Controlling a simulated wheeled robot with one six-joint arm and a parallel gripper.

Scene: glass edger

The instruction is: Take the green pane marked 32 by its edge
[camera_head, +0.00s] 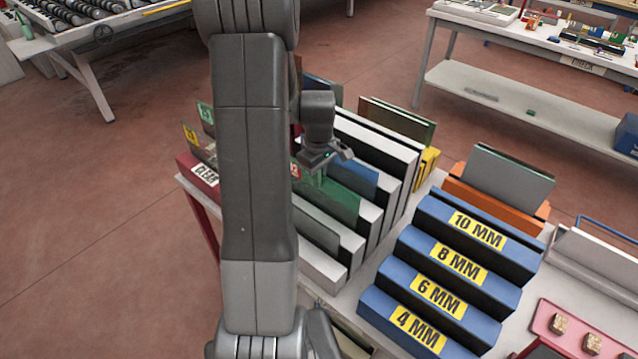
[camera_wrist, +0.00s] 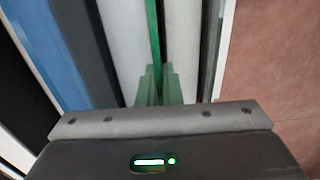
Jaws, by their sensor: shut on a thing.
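The green pane (camera_head: 338,203) stands on edge in a slot of the white stepped rack (camera_head: 348,243), with a blue pane (camera_head: 352,178) behind it. My gripper (camera_head: 318,174) is over the pane's upper edge, pointing down. In the wrist view the two green fingers (camera_wrist: 157,84) are closed on the thin green pane (camera_wrist: 154,32), one on each side. A small red tag (camera_head: 295,171) shows beside my arm near the pane; its number is too small to read surely. My arm hides the pane's left part.
Other panes stand close by in the white rack, including a grey one (camera_head: 317,226) in front. A blue stepped rack (camera_head: 375,300) labelled 4 to 10 MM is on the right. An orange rack (camera_head: 462,193) holds another pane (camera_head: 508,182). Red floor surrounds the table.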

